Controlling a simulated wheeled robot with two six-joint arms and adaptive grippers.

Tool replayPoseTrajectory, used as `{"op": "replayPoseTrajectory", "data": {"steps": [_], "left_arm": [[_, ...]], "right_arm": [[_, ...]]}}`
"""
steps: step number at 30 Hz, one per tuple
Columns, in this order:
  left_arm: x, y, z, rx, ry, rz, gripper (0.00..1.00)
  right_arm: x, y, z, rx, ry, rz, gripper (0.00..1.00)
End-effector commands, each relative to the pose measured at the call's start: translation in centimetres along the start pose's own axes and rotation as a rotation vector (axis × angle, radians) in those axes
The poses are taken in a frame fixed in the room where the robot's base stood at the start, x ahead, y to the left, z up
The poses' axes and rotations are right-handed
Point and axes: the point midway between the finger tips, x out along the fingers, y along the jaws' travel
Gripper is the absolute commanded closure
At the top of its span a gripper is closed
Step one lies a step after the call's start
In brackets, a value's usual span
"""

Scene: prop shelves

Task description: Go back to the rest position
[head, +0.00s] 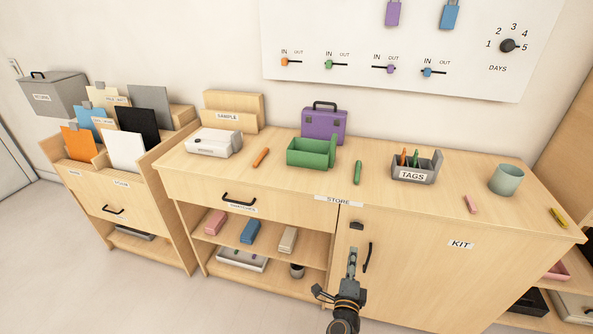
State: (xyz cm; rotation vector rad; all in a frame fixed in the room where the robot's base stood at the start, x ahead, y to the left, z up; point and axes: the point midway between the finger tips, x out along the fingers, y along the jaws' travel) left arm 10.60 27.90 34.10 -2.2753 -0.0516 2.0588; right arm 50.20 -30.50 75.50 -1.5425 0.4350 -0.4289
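My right gripper (335,272) is low in the head view, in front of the cabinet door labelled KIT (440,285). Its two fingers are spread apart, one pointing up and one to the left, and nothing shows between them. It is close to the door's dark vertical handle (367,257) in the picture; I cannot tell whether it touches the cabinet. My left gripper is out of view.
The wooden counter (285,180) holds a green bin (312,153), a purple case (324,125), a grey TAGS holder (416,168) and a cup (506,179). Open shelves with several small items are left of my gripper. Pale floor (60,260) lies clear at left.

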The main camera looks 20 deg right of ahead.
Motion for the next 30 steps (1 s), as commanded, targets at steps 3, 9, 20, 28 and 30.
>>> {"op": "replayPoseTrajectory", "data": {"steps": [3,9,20,28,30], "left_arm": [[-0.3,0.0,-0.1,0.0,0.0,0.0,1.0],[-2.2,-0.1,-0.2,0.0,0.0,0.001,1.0],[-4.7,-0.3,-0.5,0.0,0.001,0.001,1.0],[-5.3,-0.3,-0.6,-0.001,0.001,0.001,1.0],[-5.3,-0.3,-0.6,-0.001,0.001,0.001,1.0]], "right_arm": [[-0.3,1.3,0.5,-0.069,-0.04,0.024,0.66],[-5.7,13.4,2.4,-0.601,-0.385,0.22,0.66],[-26.2,33.3,-9.2,-1.453,-1.163,0.645,0.66],[-34.7,36.2,-17.4,-1.686,-1.485,0.802,0.66],[-35.1,36.3,-17.9,-1.699,-1.505,0.81,0.66]]}}
